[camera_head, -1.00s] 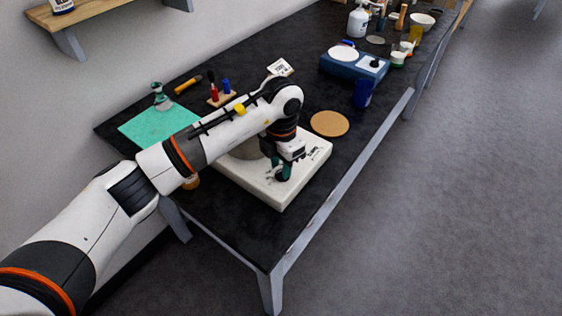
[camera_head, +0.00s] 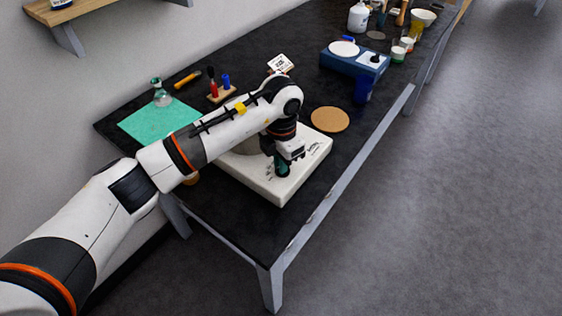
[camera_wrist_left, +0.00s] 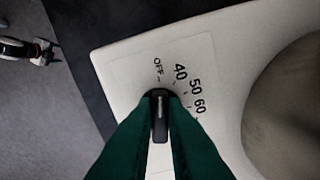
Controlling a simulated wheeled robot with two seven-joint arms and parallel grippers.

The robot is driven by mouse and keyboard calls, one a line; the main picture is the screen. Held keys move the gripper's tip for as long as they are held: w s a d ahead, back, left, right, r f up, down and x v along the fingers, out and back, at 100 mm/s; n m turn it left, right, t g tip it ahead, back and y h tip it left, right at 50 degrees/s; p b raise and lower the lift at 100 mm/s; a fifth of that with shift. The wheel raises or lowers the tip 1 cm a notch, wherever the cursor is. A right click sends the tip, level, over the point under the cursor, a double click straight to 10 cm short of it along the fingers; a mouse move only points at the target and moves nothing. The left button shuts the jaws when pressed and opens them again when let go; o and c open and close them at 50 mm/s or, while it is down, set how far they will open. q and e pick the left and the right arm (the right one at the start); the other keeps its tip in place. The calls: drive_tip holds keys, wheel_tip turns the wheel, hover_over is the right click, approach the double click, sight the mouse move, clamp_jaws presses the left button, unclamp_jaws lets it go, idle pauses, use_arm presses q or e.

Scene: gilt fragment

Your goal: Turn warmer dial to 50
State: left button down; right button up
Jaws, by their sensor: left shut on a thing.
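The warmer (camera_head: 287,198) is a cream-white box on the near end of the dark bench. A round grey plate sits in its top, and the plate's edge (camera_wrist_left: 290,110) shows in the left wrist view. The black dial (camera_wrist_left: 159,104) stands on a panel printed OFF, 40, 50 and 60. My left gripper (camera_head: 281,171) points down over the warmer's front corner, and its green fingers (camera_wrist_left: 160,125) are shut on the dial. Lower marks are hidden by the fingers.
A green mat (camera_head: 157,122) with a glass flask (camera_head: 161,93) lies left of the warmer. A cork disc (camera_head: 330,119) and a dark blue cup (camera_head: 363,89) lie beyond it. A blue device (camera_head: 345,62) stands farther back. The bench's right front strip is clear.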

use_arm(q)
drive_tip(key=shift+w+f+m+b, duration=0.1)
drive_tip(key=shift+f+m+b, duration=0.05)
drive_tip(key=shift+m+b, duration=0.45)
drive_tip(key=m+b, duration=0.5)
drive_tip(key=b, duration=0.2)
drive_tip(key=shift+w+a+m+b, duration=0.1)
drive_tip(key=shift+m+b, duration=0.2)
drive_tip(key=shift+m, duration=0.1)
drive_tip(key=shift+m+b, duration=0.95)
drive_tip(key=shift+m, duration=0.25)
drive_tip(key=shift+m+b, duration=0.7)
drive_tip(key=shift+m, duration=0.3)
drive_tip(key=shift+r, duration=0.2)
drive_tip(key=c, duration=1.5)
unclamp_jaws()
